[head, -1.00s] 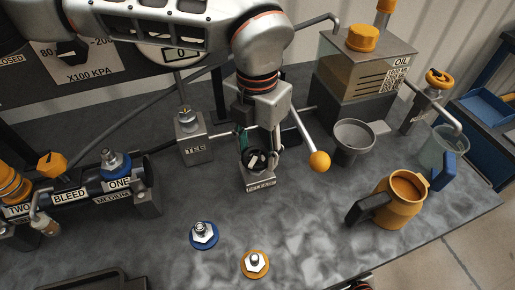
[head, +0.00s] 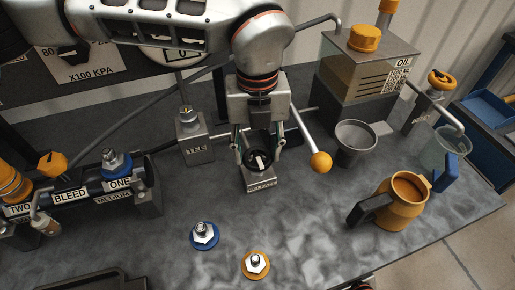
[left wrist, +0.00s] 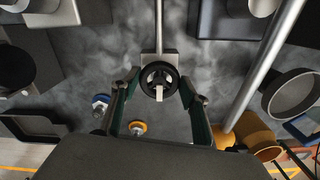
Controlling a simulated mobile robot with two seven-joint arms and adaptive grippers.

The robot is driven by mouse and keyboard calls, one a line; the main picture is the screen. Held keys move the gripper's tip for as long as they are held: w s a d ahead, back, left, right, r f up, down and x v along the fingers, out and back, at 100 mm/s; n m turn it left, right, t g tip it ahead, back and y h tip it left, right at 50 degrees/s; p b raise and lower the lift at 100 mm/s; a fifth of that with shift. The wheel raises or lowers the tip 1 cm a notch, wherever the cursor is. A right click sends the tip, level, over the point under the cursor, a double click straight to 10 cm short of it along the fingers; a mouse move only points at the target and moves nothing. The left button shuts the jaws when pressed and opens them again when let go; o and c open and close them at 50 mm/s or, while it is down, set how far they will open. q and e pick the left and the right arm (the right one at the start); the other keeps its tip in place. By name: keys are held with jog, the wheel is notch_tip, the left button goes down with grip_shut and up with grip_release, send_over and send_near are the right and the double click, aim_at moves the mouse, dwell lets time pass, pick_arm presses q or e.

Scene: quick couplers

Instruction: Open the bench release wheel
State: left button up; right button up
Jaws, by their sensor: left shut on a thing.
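The release wheel (head: 260,160) is a small black round wheel with a pale bar across it, on a grey labelled block (head: 261,183) in the middle of the bench. My left gripper (head: 259,150) comes down over it from behind, with one finger on each side, and is shut on its rim. In the left wrist view the black wheel (left wrist: 159,72) lies between the fingertips of my left gripper (left wrist: 160,88), and its spokes and pale bar show. Part of the wheel's far rim is hidden in the head view. My right gripper is not in view.
A lever with an orange ball (head: 320,162) stands close to the right of the gripper. A grey cup (head: 355,142), an orange jug (head: 398,203) and an oil tank (head: 368,65) are further right. The TEE block (head: 194,140) is left. Blue (head: 204,235) and orange (head: 255,264) fittings lie in front.

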aim_at(257, 155)
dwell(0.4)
pick_arm(q)
jog(key=o, duration=1.1)
notch_tip(257, 155, up, 12)
jog(key=shift+r, duration=0.1)
